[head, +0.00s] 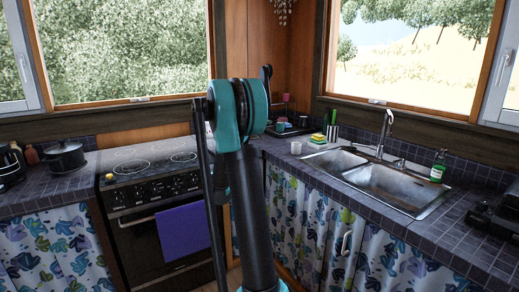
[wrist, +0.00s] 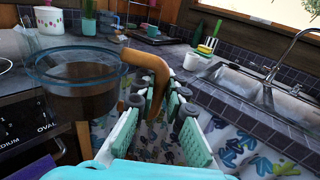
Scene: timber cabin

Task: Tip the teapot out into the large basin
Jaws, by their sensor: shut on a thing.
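The teapot (wrist: 78,75) is a clear glass vessel with dark brown liquid low inside and a curved orange-brown handle (wrist: 152,62). In the wrist view it is at the left, roughly upright, with its spout not clearly visible. My gripper (wrist: 160,92) is shut on the handle. In the head view my own arm stands in front, and the gripper and teapot are hidden. The sink has two metal basins. The large basin (head: 402,187) is the right one in the head view and looks empty; part of the sink shows at the right of the wrist view (wrist: 240,82).
The faucet (head: 385,130) rises behind the sink. A white cup (head: 296,147), a sponge (head: 318,138) and a green soap bottle (head: 438,165) stand around it. The stove (head: 150,170) is at the left. A dark object (head: 495,218) sits on the right counter.

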